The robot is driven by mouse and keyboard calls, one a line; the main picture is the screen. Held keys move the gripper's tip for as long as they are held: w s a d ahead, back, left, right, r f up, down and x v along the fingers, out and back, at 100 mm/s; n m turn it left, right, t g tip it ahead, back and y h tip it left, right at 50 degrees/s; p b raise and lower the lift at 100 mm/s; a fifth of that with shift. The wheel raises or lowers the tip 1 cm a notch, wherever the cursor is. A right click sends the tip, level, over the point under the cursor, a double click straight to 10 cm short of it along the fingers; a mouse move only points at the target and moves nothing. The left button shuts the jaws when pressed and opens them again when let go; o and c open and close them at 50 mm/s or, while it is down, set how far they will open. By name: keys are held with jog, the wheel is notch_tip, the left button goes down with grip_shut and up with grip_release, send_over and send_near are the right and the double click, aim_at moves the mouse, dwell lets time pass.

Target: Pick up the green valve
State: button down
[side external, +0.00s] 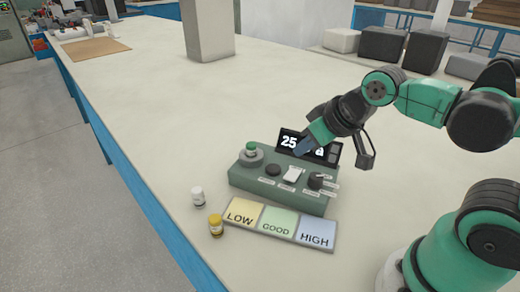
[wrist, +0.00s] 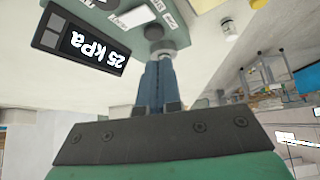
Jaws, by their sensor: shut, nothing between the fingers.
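The green valve (side external: 251,148) is a small piece with a green cap, standing upright in the round grey seat at the left end of a green test box (side external: 285,197). My gripper (side external: 301,151) is over the back of the box, in front of its display and to the right of the valve, apart from it. In the wrist view, my blue fingers (wrist: 158,70) are together and empty, pointing at the box end with a round grey seat. I cannot make out the green valve clearly there.
A white-capped valve (side external: 198,196) and a yellow valve (side external: 216,224) stand left of the box. A LOW, GOOD, HIGH tray (side external: 279,240) lies in front. The display (wrist: 88,47) reads 25 kPa. The box carries a black knob (side external: 316,180).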

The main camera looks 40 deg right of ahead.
dwell(0.4)
jog(key=shift+c, duration=2.4)
grip_release()
jog(key=n+g, duration=0.2)
jog(key=g, duration=0.5)
send_over(251, 144)
jog(key=shift+s+f, duration=0.15)
jog(key=shift+s, duration=0.3)
jog(key=shift+w+f, duration=0.4)
jog(key=shift+f, duration=2.95)
